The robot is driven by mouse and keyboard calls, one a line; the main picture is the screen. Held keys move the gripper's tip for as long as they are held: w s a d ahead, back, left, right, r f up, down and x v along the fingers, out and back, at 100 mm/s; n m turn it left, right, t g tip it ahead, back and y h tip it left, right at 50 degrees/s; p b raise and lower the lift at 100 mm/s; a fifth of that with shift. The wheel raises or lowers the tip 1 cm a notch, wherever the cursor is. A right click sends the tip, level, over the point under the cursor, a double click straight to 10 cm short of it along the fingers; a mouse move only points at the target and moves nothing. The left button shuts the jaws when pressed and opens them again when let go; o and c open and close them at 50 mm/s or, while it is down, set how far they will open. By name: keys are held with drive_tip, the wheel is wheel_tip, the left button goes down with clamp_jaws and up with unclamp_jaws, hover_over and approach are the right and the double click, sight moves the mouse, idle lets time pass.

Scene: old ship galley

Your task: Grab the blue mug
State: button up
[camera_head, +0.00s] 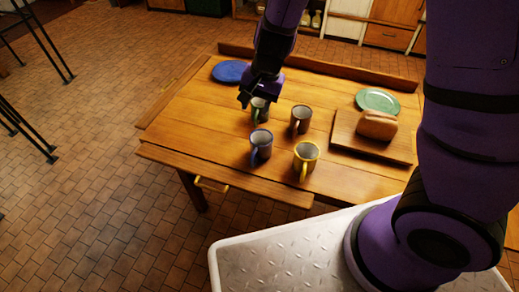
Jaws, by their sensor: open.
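The blue mug (261,147) stands upright on the wooden table (190,129), near its front edge, with its handle toward the lower left. A yellow mug (306,159) stands to its right, a green mug (260,112) behind it, and a brownish mug (300,121) behind and to the right. My gripper (245,101) is open and points down beside the green mug, at its upper left. It is behind the blue mug and apart from it. The gripper covers part of the green mug, and I cannot tell whether they touch.
A blue plate (229,72) lies at the back left of the table and a green plate (378,100) at the back right. Bread (377,124) sits on a wooden board (345,144) at the right. The table's left part is clear.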

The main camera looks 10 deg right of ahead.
sight(252, 158)
drive_tip(key=f, duration=0.4)
drive_tip(key=a+f+m+h, duration=0.1)
drive_tip(key=f, duration=0.3)
drive_tip(key=f+h, duration=0.1)
drive_tip(key=f, duration=0.4)
drive_tip(key=shift+s+a+m, duration=0.1)
drive_tip(key=shift+a+m, duration=0.3)
drive_tip(key=shift+h, duration=0.3)
drive_tip(key=shift+f, duration=5.65)
clamp_jaws()
